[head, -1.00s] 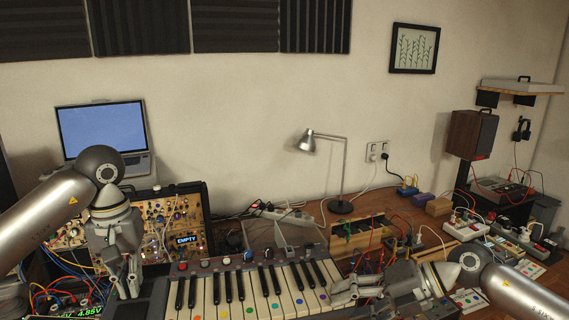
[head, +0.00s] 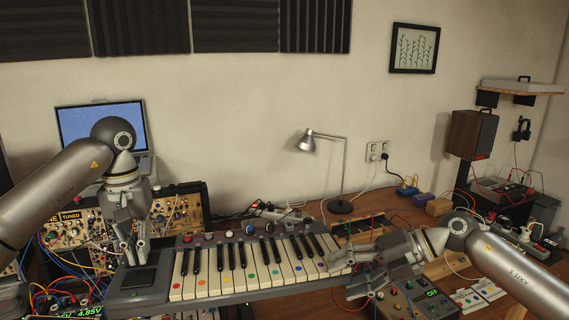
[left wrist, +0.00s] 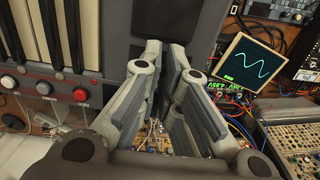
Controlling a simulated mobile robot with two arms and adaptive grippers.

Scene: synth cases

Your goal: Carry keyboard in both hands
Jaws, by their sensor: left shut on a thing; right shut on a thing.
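The keyboard (head: 262,266) is a grey body with white and black keys, coloured dots on the white keys, and knobs along its back edge. It is held up in front of the desk, spanning between my two grippers. My left gripper (head: 137,262) is shut on its left end, beside the dark panel. In the left wrist view the fingers (left wrist: 165,80) close on the grey keyboard edge, with keys and red and white knobs (left wrist: 80,94) at left. My right gripper (head: 350,278) is shut on the right end; its fingers partly hide that end.
Behind the keyboard stand a laptop (head: 103,130), a modular synth rack (head: 180,212) with patch cables and a desk lamp (head: 341,206). A small box with knobs (head: 412,303) lies below my right gripper. An oscilloscope screen (left wrist: 248,60) shows in the left wrist view.

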